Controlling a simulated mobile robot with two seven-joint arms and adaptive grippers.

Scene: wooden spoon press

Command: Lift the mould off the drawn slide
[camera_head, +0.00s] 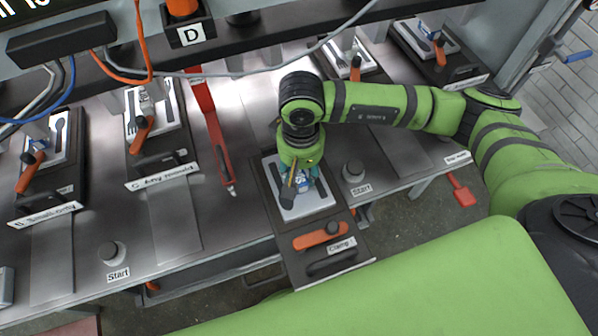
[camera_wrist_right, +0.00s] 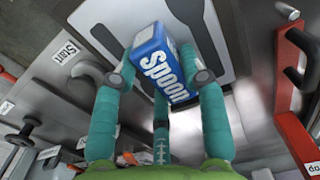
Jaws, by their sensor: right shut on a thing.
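The drawn slide (camera_head: 265,196) sticks out past the table's front edge, with a light grey plate (camera_head: 320,203) on it. A blue block with white "spoon" lettering (camera_wrist_right: 165,68), apparently the mould or its grip, is above this plate. My right gripper (camera_head: 301,181) points down over the slide. Its teal fingers are shut on the blue block, one on each side in the right wrist view, with a third finger below. The gripper hides most of the block in the head view. I cannot tell whether the block touches the plate. My left gripper is not in view.
An orange handle (camera_head: 320,236) and a "Clamp 1" label sit at the slide's front. A Start knob (camera_head: 353,170) stands close to its right. A long red tool (camera_head: 212,130) lies to the left. Similar stations with grey plates line the table's back and left.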

